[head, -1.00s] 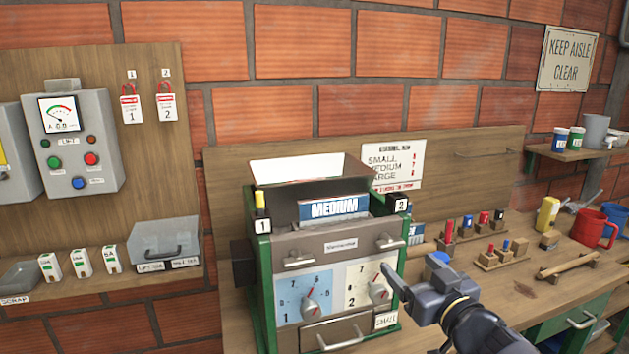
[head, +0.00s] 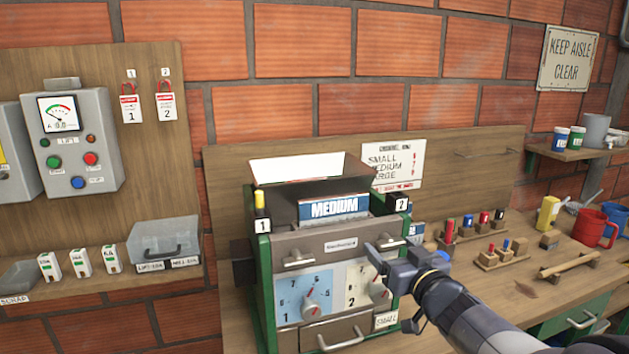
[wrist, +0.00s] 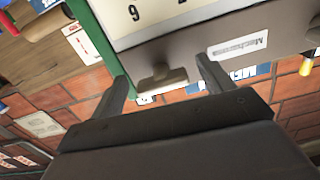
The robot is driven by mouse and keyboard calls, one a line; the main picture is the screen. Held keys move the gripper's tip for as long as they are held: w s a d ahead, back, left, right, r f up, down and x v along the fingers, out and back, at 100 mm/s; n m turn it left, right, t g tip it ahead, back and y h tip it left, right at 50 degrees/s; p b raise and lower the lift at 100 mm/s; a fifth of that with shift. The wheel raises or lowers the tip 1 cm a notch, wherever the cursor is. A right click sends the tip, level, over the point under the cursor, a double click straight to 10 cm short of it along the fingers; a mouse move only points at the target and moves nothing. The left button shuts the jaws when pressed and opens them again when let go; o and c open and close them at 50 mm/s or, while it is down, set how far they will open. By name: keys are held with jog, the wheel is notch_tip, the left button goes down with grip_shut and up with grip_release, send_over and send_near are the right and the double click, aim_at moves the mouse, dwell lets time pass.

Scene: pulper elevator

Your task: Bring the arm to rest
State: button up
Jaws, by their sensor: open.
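My gripper (head: 388,283) is in front of the right side of the green-framed pulper machine (head: 264,317), near its right dial (head: 378,291), which it partly covers. In the wrist view my two fingers (wrist: 163,80) stand wide apart with nothing held between them. A drawer handle (wrist: 162,78) of the machine shows beyond the gap. Whether a fingertip touches the machine I cannot tell. The machine carries a blue MEDIUM plate (head: 335,208) and a left dial (head: 311,311).
A grey control box (head: 77,143) with a meter and a clear-covered box (head: 163,247) are on the left board. A SMALL label (head: 386,320) sits low on the machine.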

jog(key=s+d+n+b, duration=0.1)
jog(key=s+n+b, duration=0.6)
jog(key=n, duration=1.1)
jog(key=shift+s+r+n+b, duration=0.3)
jog(key=shift+r+b, duration=0.05)
jog(key=shift+b, duration=0.4)
dwell(0.4)
